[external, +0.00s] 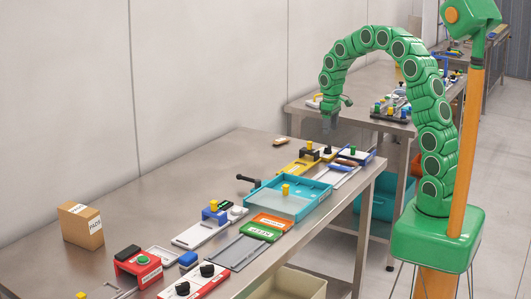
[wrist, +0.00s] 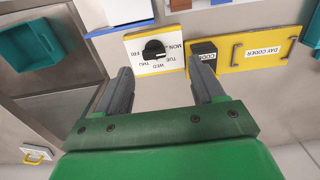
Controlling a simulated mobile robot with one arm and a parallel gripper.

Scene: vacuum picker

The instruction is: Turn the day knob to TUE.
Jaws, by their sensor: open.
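The day knob (wrist: 153,50) is a black round knob on a white dial plate (wrist: 134,44) with a yellow edge. The labels MON, TUE, WED, THU and FRI run around it, upside down in the wrist view. A small white mark on the knob points towards the lower right, on the MON/TUE side; I cannot tell exactly which label it meets. My gripper (wrist: 160,65) is open and empty, its fingers on either side of the knob in the picture, apart from it. In the external view my gripper (external: 329,124) hangs above the far end of the table, over the knob (external: 327,150).
A teal tray (external: 268,202) stands nearer along the table (external: 190,165), with several other panels and a cardboard box (external: 80,226).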

